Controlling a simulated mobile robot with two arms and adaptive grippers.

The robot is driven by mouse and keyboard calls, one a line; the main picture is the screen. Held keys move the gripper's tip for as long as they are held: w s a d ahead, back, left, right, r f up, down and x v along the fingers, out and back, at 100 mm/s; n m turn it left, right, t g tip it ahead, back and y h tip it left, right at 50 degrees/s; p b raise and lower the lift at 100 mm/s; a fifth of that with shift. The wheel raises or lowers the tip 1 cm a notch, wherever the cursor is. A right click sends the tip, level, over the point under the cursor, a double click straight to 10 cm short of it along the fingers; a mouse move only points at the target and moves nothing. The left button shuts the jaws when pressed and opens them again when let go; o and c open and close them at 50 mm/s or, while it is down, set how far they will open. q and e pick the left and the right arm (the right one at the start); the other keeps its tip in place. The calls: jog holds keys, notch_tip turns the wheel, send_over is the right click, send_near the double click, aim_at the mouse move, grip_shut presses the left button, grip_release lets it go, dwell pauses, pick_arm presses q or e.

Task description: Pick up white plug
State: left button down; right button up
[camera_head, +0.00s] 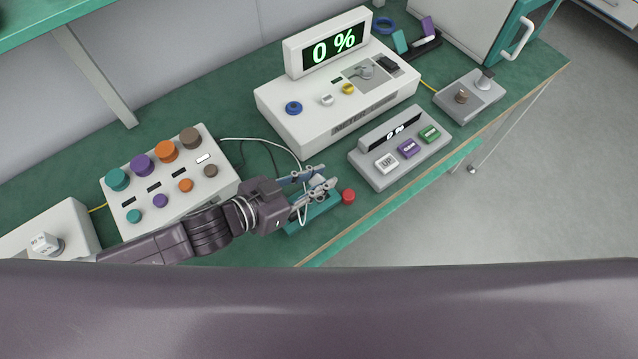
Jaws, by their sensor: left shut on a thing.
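The white plug (316,181) is in the middle of the head camera view, between the fingers of my left gripper (318,188). The fingers partly hide it. My left arm comes in from the left, and its gripper is shut on the plug just above a teal block (314,213) near the table's front edge. A thin white cable (272,143) curves from the knob panel towards the gripper. I cannot tell whether the plug touches the block. My right gripper is not in view.
A white knob panel (131,189) stands left of the gripper. A white display box (275,99) reading 0 % is behind. A grey button box (372,173) and a red knob (348,196) are to the right. Green table (225,101) shows bare between the panel and display box.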

aim_at(319, 179)
pick_arm(q)
notch_tip(319, 179, up, 16)
jog(key=shift+f, duration=0.15)
notch_tip(319, 179, down, 18)
jog(key=shift+f, duration=0.1)
jog(key=shift+f+p, duration=0.3)
jog(key=shift+f, duration=0.45)
jog(key=shift+f, duration=0.15)
jog(key=c, duration=1.7)
grip_release()
